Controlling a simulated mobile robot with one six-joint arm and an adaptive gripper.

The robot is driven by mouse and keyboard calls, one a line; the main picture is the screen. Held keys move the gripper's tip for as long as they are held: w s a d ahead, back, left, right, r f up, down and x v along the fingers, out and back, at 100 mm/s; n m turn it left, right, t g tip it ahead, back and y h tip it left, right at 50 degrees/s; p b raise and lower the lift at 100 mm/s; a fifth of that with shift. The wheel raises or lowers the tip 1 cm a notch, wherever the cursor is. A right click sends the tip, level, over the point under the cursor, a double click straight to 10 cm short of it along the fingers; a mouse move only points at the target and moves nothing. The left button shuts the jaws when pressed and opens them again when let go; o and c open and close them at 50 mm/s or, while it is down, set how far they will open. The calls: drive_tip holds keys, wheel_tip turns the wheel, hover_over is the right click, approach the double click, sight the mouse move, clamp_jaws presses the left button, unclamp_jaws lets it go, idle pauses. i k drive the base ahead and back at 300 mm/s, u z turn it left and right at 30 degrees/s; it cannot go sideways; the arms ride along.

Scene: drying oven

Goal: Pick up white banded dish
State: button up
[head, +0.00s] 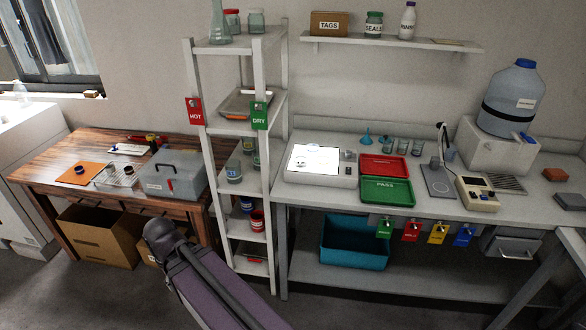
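I cannot make out a white banded dish for certain. A small dark-blue round piece (79,169) sits on an orange mat (71,176) on the wooden table at the left. Another small dark round piece (128,169) is at the wire rack (112,178) beside it. Both are too small to tell whether they are banded dishes. My arm rises from the bottom of the head view, in front of the wooden table and the shelf. My gripper does not show.
A grey toolbox (172,180) stands on the wooden table (50,153). Cardboard boxes (92,235) are below.

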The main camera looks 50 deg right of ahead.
sight(300, 161)
drive_tip(key=k, duration=1.25)
drive_tip(key=z, duration=1.75)
drive_tip(key=i, duration=1.05)
drive_tip(key=u, duration=0.05)
